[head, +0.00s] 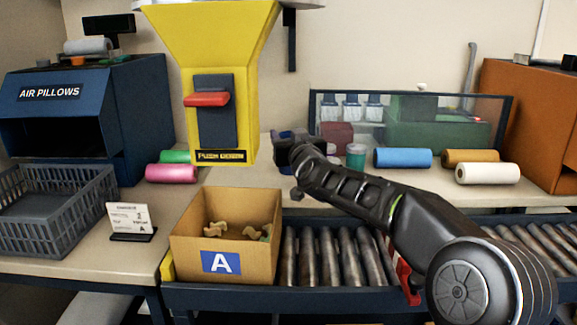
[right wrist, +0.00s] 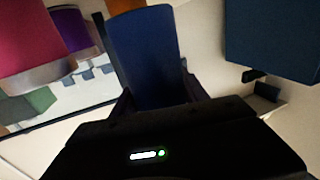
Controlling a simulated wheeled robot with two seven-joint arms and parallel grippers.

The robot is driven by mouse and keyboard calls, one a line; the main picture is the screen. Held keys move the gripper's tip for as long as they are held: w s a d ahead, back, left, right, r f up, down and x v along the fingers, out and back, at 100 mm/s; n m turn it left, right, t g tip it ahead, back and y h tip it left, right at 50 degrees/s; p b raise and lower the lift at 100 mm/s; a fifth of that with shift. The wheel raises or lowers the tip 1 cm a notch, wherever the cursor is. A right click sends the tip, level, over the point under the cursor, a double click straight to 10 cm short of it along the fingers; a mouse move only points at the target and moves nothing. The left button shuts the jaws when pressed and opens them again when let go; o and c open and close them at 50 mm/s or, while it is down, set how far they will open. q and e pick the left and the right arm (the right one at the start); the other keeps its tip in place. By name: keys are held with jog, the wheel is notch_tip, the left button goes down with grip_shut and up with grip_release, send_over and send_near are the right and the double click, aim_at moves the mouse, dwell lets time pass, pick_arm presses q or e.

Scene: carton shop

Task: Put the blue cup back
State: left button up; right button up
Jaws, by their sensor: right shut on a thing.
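My right gripper (head: 290,150) reaches in from the right and is just right of the yellow dispenser, above the back counter. In the right wrist view its jaws (right wrist: 157,98) are shut on the blue cup (right wrist: 145,55), which stands out beyond them. In the head view the cup is small and dark at the gripper, mostly hidden by the hand, so I cannot tell whether it touches the counter. My left gripper is not in view.
The yellow dispenser (head: 222,110) has a red lever (head: 206,99). An open carton marked A (head: 185,262) holds several tan pieces below it. Coloured rolls (head: 403,158) and a teal-and-dark jar (head: 355,157) stand right of the gripper. A roller conveyor (head: 345,255) runs in front.

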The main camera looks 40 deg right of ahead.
aim_at(286, 170)
jog(key=shift+f, duration=0.15)
notch_tip(286, 170, down, 4)
jog(key=shift+b, duration=1.05)
jog(key=o, duration=1.4)
jog(key=shift+c, duration=0.2)
